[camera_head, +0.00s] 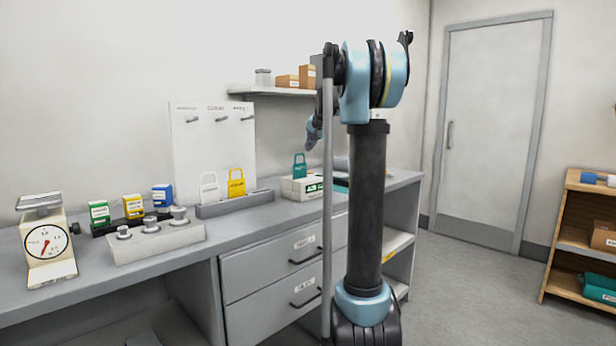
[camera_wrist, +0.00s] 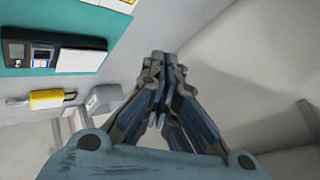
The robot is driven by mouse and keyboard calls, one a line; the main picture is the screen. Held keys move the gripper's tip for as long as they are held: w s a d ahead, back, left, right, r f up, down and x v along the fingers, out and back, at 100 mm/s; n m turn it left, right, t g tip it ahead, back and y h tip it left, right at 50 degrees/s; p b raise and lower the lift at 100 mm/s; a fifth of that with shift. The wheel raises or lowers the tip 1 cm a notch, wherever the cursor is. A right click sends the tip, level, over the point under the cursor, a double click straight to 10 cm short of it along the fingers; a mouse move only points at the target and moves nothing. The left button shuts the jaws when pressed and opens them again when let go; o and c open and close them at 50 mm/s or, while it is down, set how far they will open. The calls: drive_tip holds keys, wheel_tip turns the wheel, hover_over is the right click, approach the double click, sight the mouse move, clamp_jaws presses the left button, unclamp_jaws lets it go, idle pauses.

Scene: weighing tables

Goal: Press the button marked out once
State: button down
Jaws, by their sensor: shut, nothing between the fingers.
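I cannot make out a button marked out in either view. In the wrist view, a dark device (camera_wrist: 28,54) with a small screen and a pale panel (camera_wrist: 80,61) lies on a teal mat (camera_wrist: 122,25) at the upper left. My gripper (camera_wrist: 160,62) is shut and empty, and its fingertips are to the right of the device, apart from it in the picture. In the head view, the teal mat (camera_head: 341,189) shows only in part on the counter, and my own arm and column hide much of that area.
A hook board (camera_head: 213,140) and a shelf (camera_head: 270,92) are behind. Open floor lies at the right.

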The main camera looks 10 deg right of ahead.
drive_tip(key=shift+f, duration=3.8)
drive_tip(key=shift+s+f, duration=0.1)
drive_tip(key=shift+f, duration=0.65)
drive_tip(key=shift+r, duration=0.8)
drive_tip(key=shift+r, duration=0.1)
drive_tip(key=shift+r, duration=2.4)
